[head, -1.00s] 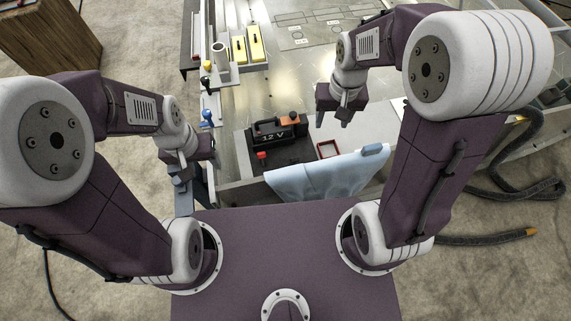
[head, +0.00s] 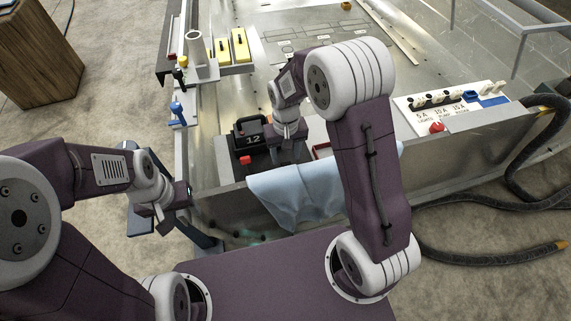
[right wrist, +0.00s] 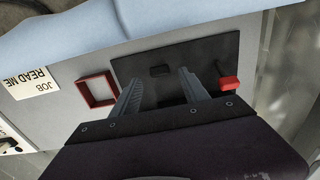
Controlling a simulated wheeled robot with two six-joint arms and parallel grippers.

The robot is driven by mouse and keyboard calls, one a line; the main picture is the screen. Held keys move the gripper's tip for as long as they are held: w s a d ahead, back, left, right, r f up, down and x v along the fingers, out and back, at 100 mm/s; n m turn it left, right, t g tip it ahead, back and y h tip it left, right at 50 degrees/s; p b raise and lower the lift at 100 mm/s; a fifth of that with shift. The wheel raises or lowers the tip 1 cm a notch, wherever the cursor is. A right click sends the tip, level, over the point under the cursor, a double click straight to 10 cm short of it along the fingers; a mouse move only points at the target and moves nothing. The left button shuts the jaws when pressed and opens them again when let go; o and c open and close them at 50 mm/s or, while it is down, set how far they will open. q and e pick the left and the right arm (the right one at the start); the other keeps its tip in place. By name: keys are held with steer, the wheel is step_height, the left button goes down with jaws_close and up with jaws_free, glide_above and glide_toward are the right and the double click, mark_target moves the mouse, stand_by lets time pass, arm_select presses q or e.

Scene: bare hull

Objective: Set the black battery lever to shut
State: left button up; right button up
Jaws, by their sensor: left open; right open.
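The black battery (head: 251,140), marked 12, stands on a dark pad at the near left of the metal hull; my right arm hides its right side. A red knob (head: 245,160) sits at its front and also shows in the right wrist view (right wrist: 229,83). My right gripper (head: 285,157) points down beside the battery, open and empty. In the right wrist view its fingers (right wrist: 158,77) straddle a small black block (right wrist: 160,70) on the dark pad (right wrist: 213,52); I cannot tell whether this is the lever. My left gripper (head: 172,205) is open, outside the hull's left side.
A light blue cloth (head: 300,190) hangs over the near hull edge. A red frame (right wrist: 97,91) lies beside the pad, near a READ ME paper (right wrist: 38,84). A fuse panel (head: 450,108) is at right. A blue-handled part (head: 177,112) and yellow blocks (head: 239,45) are at left.

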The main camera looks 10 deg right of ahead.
step_height(320, 180, down, 4)
steer(key=shift+r+b, duration=0.2)
steer(key=shift+b, duration=0.3)
jaws_close()
stand_by(1.1)
